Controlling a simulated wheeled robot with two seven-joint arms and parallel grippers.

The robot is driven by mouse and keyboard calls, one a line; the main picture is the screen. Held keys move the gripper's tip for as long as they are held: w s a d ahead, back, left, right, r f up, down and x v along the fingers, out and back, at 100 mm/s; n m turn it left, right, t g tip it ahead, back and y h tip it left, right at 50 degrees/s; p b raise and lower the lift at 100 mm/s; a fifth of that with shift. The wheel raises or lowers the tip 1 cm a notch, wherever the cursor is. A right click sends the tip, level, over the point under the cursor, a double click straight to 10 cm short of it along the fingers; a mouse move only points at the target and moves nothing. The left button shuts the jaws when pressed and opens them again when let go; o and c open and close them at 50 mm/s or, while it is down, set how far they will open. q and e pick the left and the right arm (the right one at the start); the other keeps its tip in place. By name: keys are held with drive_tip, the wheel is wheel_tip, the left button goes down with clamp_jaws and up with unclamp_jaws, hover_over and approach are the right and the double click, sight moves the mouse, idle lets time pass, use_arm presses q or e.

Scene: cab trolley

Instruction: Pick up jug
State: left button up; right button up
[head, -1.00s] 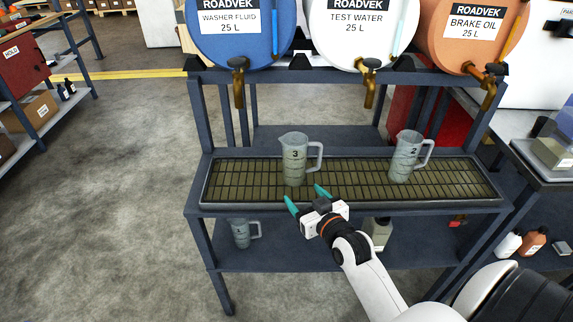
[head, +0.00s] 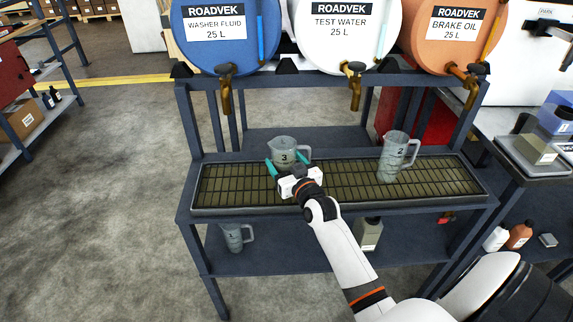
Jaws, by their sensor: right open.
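Jug 3 (head: 284,145), a grey translucent measuring jug, stands upright on the grated drip tray (head: 337,192). My right gripper (head: 287,168) is open in front of it, with one teal finger at each side of the jug. Contact cannot be told, and the gripper hides the jug's lower part. Jug 2 (head: 397,157) stands on the tray farther right, handle to the right. Jug 1 (head: 235,237) stands on the lower shelf at the left. My left gripper is not in view.
Blue washer fluid (head: 221,40), white test water (head: 340,45) and orange brake oil (head: 450,40) drums with brass taps (head: 355,90) sit above the tray. A grey canister (head: 368,235) stands on the lower shelf. The tray between jugs 3 and 2 is clear.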

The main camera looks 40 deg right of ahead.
drive_tip(key=w, duration=0.2)
drive_tip(key=shift+w+d+f, duration=0.1)
drive_tip(key=shift+w+d, duration=0.15)
drive_tip(key=shift+w, duration=0.05)
drive_tip(key=c, duration=0.8)
